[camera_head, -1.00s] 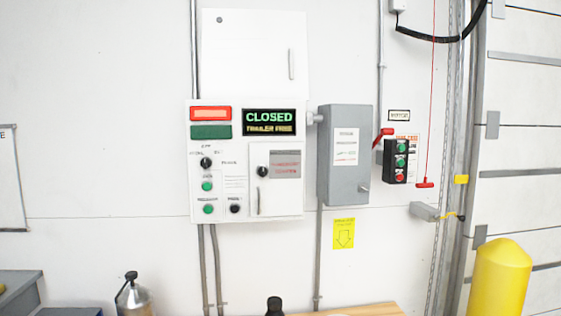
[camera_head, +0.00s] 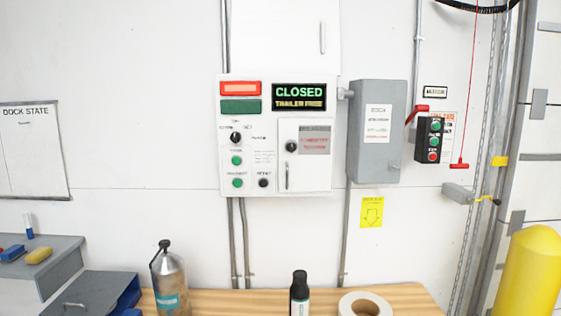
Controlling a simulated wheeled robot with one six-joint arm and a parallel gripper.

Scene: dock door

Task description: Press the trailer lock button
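A white control panel (camera_head: 275,185) hangs on the wall at the picture's middle. Its display (camera_head: 299,97) reads CLOSED in green and TRAILER FREE in yellow. On its left side are a red lamp (camera_head: 241,88), a green lamp (camera_head: 241,106), a black selector knob (camera_head: 236,138), an upper green button (camera_head: 236,160), a lower green button (camera_head: 237,183) and a black button (camera_head: 263,183). The small labels are too blurred to tell which one is the trailer lock button. A small door with a black knob (camera_head: 291,147) fills the panel's right side. My gripper is not in view.
A wooden bench (camera_head: 225,302) below the panel holds a metal spray bottle (camera_head: 170,285), a dark bottle (camera_head: 299,292) and a tape roll (camera_head: 364,305). A grey switch box (camera_head: 375,165), a black button station (camera_head: 429,139) and a yellow bollard (camera_head: 532,270) stand to the right.

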